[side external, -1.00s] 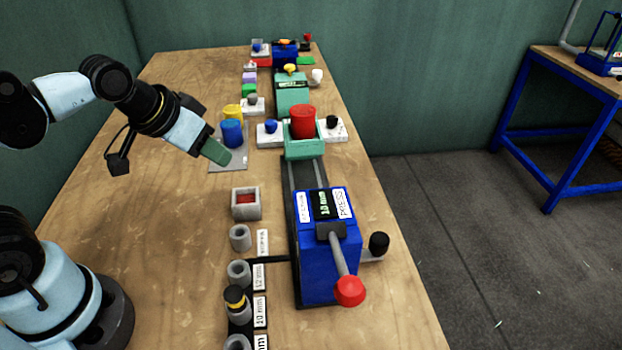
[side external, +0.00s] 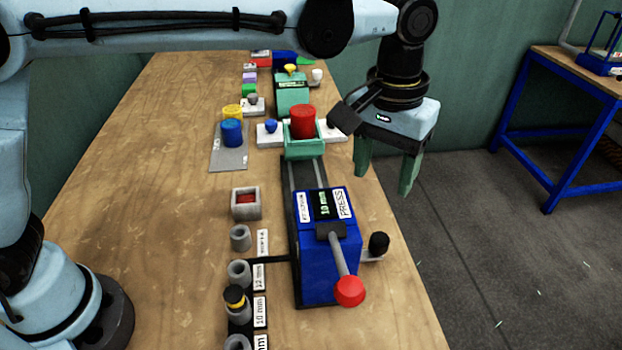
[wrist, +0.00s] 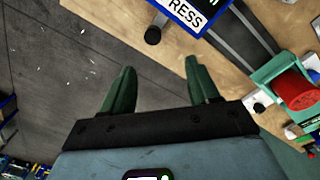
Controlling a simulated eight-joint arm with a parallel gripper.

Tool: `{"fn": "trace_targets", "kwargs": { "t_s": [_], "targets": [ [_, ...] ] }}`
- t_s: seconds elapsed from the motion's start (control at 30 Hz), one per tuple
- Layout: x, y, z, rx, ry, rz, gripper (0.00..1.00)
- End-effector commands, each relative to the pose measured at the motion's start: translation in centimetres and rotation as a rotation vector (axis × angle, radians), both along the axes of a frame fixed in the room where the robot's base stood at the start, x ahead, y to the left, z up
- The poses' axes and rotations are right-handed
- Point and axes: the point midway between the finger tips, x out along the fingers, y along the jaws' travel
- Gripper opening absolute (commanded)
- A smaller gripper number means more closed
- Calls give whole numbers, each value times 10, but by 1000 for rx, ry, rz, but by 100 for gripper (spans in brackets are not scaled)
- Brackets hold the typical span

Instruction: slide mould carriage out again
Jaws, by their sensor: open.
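The blue press (side external: 328,255) stands at the near end of a dark rail track (side external: 306,176). Its display reads 10 mm and its lever with a red ball (side external: 349,291) points toward the front. A black knob (side external: 379,243) sticks out on its right side; the knob also shows in the wrist view (wrist: 153,36). The green carriage (side external: 305,147) sits at the far end of the track, outside the press, with a red cylinder (side external: 303,121) in it. My gripper (side external: 384,180) is open and empty, right of the carriage, over the table's right edge.
A blue cylinder (side external: 232,132) and a yellow one stand on a grey plate left of the carriage. A grey box with red inside (side external: 246,203) and several grey rings with labels line the track's left. More presses stand behind. The table's left side is clear.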

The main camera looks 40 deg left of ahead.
Motion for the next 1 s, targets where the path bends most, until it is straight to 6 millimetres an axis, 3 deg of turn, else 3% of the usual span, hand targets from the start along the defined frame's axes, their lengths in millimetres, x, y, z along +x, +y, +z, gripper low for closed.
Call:
{"fn": "trace_targets", "kwargs": {
  "t_s": [0.13,0.37,0.8,1.0],
  "targets": [
    [-1,-15,-6,15,23,0,60],
    [-2,-17,-23,18,26,1,60],
    [-2,-16,-100,17,25,1,60],
    [-2,-16,-121,17,25,1,60]
  ]
}}
